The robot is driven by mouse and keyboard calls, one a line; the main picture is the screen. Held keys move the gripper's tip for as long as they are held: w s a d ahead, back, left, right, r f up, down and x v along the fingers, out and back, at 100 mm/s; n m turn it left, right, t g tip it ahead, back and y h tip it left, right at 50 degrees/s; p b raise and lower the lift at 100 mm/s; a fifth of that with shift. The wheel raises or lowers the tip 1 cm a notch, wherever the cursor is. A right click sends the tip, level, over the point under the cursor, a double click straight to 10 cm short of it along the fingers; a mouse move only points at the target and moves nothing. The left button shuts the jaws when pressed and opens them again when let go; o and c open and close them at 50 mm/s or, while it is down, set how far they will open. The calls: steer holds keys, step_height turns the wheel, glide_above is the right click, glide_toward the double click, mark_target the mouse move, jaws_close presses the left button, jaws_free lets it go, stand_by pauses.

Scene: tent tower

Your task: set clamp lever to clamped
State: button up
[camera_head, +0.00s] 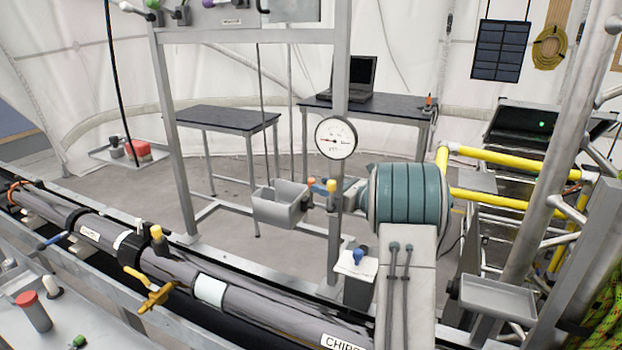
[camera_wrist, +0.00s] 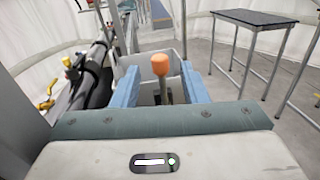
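A lever with an orange knob (camera_wrist: 160,64) on a metal stem stands upright in the wrist view. My gripper (camera_wrist: 160,88) is open, with its blue fingers apart on either side of this lever's stem. I see no contact between them. In the head view my gripper (camera_head: 322,190) is small, just left of its teal wrist and below the round gauge. A yellow-handled lever (camera_head: 157,296) hangs at the side of the dark pipe on the left. No readable label shows which lever is the clamp lever, and its set position cannot be read.
A grey open bin (camera_head: 279,206) is just beyond my gripper. A dial gauge (camera_head: 336,138) is fixed to the metal frame post above it. The long dark pipe (camera_head: 236,297) crosses the foreground. Dark tables (camera_head: 222,118) stand behind, with open floor between.

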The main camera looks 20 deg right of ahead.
mark_target(311, 181)
steer(key=p+x, duration=0.1)
steer(key=x, duration=0.4)
jaws_close()
